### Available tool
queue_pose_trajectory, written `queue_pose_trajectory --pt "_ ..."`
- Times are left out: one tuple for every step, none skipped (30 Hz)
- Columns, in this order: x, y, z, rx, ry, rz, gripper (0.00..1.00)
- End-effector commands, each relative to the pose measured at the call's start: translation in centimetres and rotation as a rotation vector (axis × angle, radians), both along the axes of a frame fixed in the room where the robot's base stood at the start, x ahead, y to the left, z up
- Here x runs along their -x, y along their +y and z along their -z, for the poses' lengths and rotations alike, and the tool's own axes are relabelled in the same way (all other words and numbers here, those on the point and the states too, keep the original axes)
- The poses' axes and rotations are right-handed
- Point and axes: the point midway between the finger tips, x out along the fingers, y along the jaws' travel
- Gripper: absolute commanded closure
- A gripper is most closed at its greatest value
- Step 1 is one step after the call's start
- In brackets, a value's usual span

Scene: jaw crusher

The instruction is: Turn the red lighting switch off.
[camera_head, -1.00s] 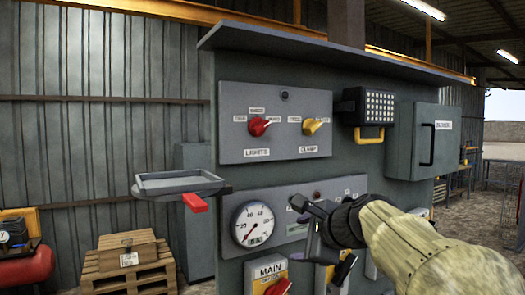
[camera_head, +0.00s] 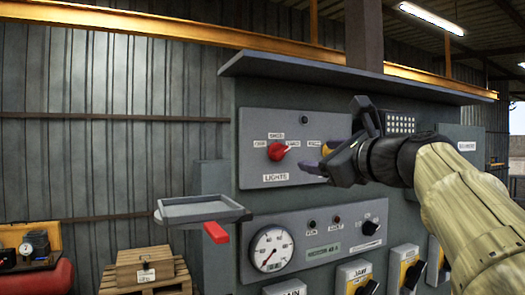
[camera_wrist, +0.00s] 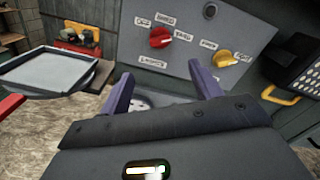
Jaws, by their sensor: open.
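The red lighting switch (camera_head: 277,151) is a red rotary knob above the "LIGHTS" label on the upper grey panel (camera_head: 258,122). Its pointer end is turned to the right and slightly up in the head view, with small position labels around it. It also shows in the wrist view (camera_wrist: 160,38), ahead of the fingers. My gripper (camera_head: 325,160) is open and empty, to the right of the red knob and apart from it. Its two purple fingers (camera_wrist: 163,90) show in the wrist view. The yellow knob (camera_wrist: 224,59) is partly hidden behind my gripper in the head view.
A grey tray with a red handle (camera_head: 203,208) sticks out at the left of the cabinet. A lower panel has a round gauge (camera_head: 271,249) and a black knob (camera_head: 370,227). A lamp with a yellow handle (camera_wrist: 282,96) is right of the yellow knob.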

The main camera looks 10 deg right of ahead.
Motion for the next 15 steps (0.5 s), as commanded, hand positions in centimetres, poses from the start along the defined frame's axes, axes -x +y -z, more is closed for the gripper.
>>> queue_pose_trajectory --pt "-0.8 0.3 -0.2 -0.001 0.002 -0.003 0.36" --pt "-1.3 0.4 -0.3 -0.001 0.002 -0.003 0.36" --pt "-2.0 0.7 -0.3 -0.001 0.003 -0.003 0.36" --pt "-2.5 0.8 -0.3 0.0 0.002 -0.003 0.36" --pt "-3.0 1.0 -0.3 0.0 0.002 -0.003 0.36" --pt "-3.7 1.2 -0.3 -0.001 0.003 -0.002 0.36" --pt "-4.2 1.4 -0.3 -0.001 0.003 -0.003 0.36" --pt "-4.7 1.6 -0.3 -0.001 0.003 -0.003 0.36" --pt "-5.4 1.8 -0.3 -0.001 0.004 -0.004 0.36" --pt "-5.9 2.0 -0.3 -0.001 0.003 -0.003 0.36" --pt "-6.4 2.2 -0.3 -0.001 0.003 -0.003 0.36" --pt "-7.1 2.3 -0.3 0.0 0.002 -0.003 0.36" --pt "-7.6 2.5 -0.3 0.0 0.002 -0.003 0.36" --pt "-8.1 2.7 -0.3 -0.001 0.003 -0.003 0.36" --pt "-8.8 2.9 -0.3 -0.002 0.002 -0.003 0.36"
